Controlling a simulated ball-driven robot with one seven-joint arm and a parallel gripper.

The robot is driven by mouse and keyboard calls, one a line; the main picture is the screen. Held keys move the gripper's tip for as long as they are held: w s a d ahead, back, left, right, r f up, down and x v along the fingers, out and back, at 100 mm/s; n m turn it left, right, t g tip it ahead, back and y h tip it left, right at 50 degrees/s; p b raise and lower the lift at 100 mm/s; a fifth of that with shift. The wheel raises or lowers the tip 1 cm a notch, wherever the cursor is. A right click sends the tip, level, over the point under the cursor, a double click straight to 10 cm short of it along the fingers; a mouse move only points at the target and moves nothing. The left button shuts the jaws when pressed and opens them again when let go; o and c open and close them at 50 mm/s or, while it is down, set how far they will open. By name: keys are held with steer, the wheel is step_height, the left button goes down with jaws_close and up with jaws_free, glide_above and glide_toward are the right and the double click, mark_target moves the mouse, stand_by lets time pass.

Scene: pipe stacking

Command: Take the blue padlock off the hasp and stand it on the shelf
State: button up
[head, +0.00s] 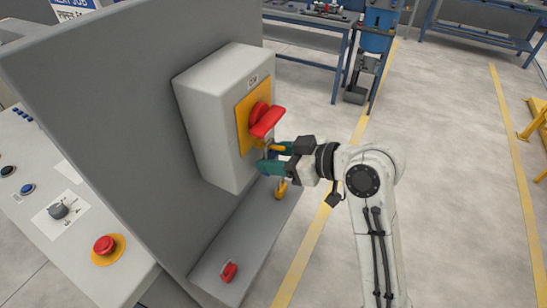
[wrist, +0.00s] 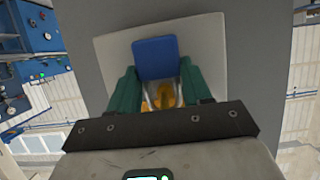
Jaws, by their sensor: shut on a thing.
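The blue padlock (wrist: 155,58) shows in the wrist view as a blue block between the teal fingers of my gripper (wrist: 156,76), which is shut on it. In the head view my gripper (head: 269,158) is at the hasp area, just under the red handle (head: 267,119) of the wall box. There the fingers hide most of the padlock and the hasp. I cannot tell whether the shackle is still through the hasp. The grey shelf (head: 248,236) juts from the foot of the panel, below my gripper.
A red padlock-like piece (head: 229,271) stands near the shelf's front end. The light grey box (head: 213,130) is fixed to the grey panel (head: 110,110). The shelf between is mostly bare. Workbenches are far behind.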

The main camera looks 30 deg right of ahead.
steer(key=s+d+r, duration=0.1)
steer(key=s+d, duration=0.9)
steer(key=s, duration=0.4)
steer(key=shift+s+d+r, duration=0.15)
steer(key=shift+s+d, duration=0.15)
steer(key=shift+s+d, duration=0.1)
steer(key=s+d+p, duration=0.2)
steer(key=s+d, duration=0.2)
steer(key=s, duration=0.2)
stand_by(1.4)
steer(key=shift+w+d, duration=0.1)
stand_by(0.4)
